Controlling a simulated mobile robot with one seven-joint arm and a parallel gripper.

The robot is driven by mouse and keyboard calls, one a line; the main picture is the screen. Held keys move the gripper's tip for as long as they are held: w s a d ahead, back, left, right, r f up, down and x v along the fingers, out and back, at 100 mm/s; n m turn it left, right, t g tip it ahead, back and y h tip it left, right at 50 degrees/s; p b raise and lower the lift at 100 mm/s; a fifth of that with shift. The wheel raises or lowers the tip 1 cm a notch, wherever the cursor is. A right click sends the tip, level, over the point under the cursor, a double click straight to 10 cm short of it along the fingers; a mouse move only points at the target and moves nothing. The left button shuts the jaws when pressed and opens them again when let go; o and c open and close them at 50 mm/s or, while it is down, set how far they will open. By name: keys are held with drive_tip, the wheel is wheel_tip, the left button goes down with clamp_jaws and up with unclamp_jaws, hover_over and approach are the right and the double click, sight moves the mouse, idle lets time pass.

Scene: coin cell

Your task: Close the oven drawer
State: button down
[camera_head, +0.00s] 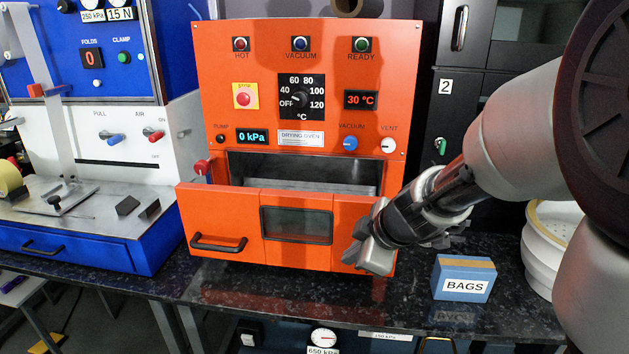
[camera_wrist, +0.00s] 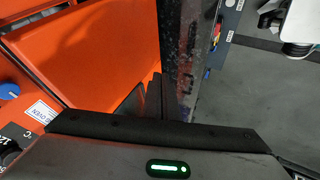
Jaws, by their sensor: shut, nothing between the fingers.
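The orange drying oven (camera_head: 215,90) stands on a dark speckled bench. Its drawer (camera_head: 220,210) is pulled out, with an orange front, a black handle (camera_head: 218,243) at left and a dark window (camera_head: 297,225) in the middle. A gap shows the drawer's inside behind the front. My gripper (camera_head: 366,252) is at the right part of the drawer front and hides some of it; I cannot tell whether it touches. In the wrist view my gripper (camera_wrist: 147,98) is shut and empty, with orange surface (camera_wrist: 105,50) beside it.
A blue BAGS box (camera_head: 463,278) sits on the bench right of my gripper. A white round container (camera_head: 550,250) stands farther right. A blue and white machine (camera_head: 120,140) is left of the oven. The bench front edge (camera_head: 300,318) runs close below the drawer.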

drive_tip(key=w, duration=0.2)
drive_tip(key=w+p, duration=0.1)
drive_tip(key=shift+w+d+r, duration=0.15)
drive_tip(key=shift+w+d, duration=0.25)
